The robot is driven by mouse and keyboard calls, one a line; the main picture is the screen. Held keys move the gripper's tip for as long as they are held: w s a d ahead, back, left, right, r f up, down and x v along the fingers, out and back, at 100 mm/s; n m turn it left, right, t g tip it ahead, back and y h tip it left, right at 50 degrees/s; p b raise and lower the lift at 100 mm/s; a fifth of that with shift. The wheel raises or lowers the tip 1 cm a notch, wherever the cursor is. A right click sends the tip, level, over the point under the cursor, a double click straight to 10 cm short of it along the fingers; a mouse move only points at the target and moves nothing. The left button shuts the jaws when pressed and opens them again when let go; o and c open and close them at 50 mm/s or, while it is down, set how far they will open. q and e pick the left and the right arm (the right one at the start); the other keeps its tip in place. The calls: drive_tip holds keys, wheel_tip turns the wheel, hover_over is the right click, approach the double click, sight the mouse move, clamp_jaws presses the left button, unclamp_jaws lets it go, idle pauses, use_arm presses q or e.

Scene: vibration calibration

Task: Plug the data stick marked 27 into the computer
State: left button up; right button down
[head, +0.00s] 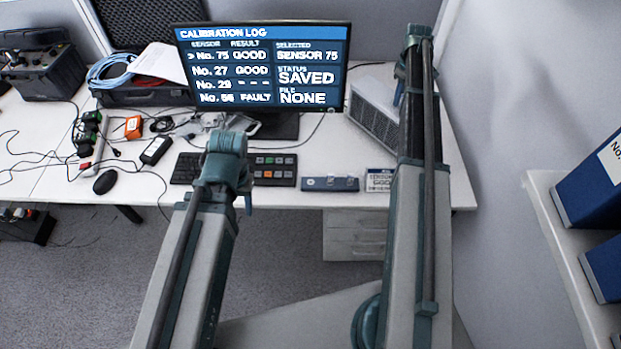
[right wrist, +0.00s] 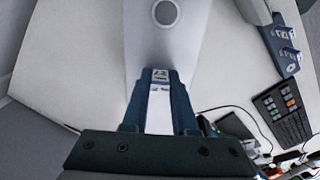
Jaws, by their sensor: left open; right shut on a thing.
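The computer is a pale box with a perforated front (head: 374,117), at the right of the desk in the head view, partly behind my right arm. Its pale casing with a round button (right wrist: 166,13) fills the upper middle of the right wrist view. My right gripper (right wrist: 159,98) is shut on a data stick (right wrist: 160,77) with a small label, too blurred to read surely. The stick points at the casing; I cannot tell whether it touches or is inserted. In the head view the right gripper (head: 399,90) is beside the computer. My left gripper (head: 246,201) is open near the keyboard.
The monitor (head: 262,65) reads Sensor 75, saved, file none. A keyboard (head: 272,169), a blue stick holder (head: 330,184) and a small card (head: 379,180) lie along the front edge. Cables and small devices clutter the left. Blue binders (head: 590,185) stand on a right shelf.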

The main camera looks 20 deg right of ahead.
idle(0.7)
drive_tip(key=c, duration=0.6)
unclamp_jaws()
drive_tip(key=shift+r+p, duration=2.5)
wheel_tip(320, 180, up, 14)
drive_tip(key=p, duration=1.3)
drive_tip(key=shift+f+p, duration=0.15)
drive_tip(key=shift+p, duration=0.2)
